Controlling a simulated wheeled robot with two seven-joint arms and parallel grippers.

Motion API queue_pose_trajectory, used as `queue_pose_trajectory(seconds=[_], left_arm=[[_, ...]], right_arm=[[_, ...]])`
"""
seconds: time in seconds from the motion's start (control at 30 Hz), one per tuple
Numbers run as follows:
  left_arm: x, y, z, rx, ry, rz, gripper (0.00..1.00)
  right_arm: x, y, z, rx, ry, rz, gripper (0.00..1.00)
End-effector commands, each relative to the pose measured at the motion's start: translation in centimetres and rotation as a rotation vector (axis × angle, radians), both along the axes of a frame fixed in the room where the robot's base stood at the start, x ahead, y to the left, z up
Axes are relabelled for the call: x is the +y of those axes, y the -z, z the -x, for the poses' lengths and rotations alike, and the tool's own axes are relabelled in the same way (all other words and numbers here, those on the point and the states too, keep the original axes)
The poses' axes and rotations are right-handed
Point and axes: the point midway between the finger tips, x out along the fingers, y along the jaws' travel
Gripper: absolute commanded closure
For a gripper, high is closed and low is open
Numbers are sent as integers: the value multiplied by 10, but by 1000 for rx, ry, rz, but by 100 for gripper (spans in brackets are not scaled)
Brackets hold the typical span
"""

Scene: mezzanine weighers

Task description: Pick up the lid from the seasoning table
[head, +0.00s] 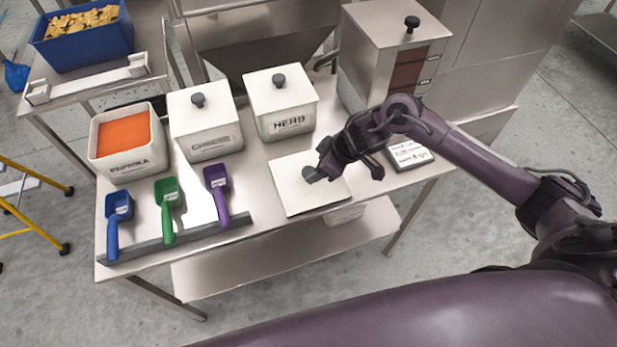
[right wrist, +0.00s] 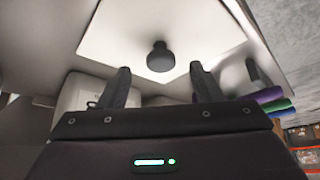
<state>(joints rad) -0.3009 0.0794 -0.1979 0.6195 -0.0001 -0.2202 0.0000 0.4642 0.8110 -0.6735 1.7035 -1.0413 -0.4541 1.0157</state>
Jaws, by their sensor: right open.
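A flat, square white lid (head: 288,193) with a dark round knob (head: 312,175) lies on the seasoning table (head: 262,228), near its front edge. My right gripper (head: 338,170) is low over the right side of the lid, beside the knob, and partly hides the lid. In the right wrist view, the two fingers of my right gripper (right wrist: 161,80) are spread apart and empty. The knob (right wrist: 160,57) stands centred beyond the gap between them, on the pale lid (right wrist: 112,35). My left gripper is not in view.
An open paprika bin (head: 128,163), lidded cheese (head: 205,125) and herb (head: 281,105) bins stand behind and left. Blue (head: 117,220), green (head: 168,207) and purple (head: 217,190) scoops lie at the front left. A dark-framed display (head: 408,155) is at the right.

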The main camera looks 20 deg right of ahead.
Motion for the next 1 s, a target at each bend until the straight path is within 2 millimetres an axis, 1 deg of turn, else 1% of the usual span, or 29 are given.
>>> queue_pose_trajectory(seconds=[0.2,0.33,0.43,0.63,1.0], left_arm=[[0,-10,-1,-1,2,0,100],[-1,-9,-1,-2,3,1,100],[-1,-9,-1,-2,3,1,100],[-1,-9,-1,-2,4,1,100],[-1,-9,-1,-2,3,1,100]], right_arm=[[17,22,-13,1,0,-1,41],[22,37,-19,-1,0,0,41],[23,41,-20,-2,0,1,41],[23,42,-20,-3,0,2,41],[23,41,-20,-3,0,2,90]])
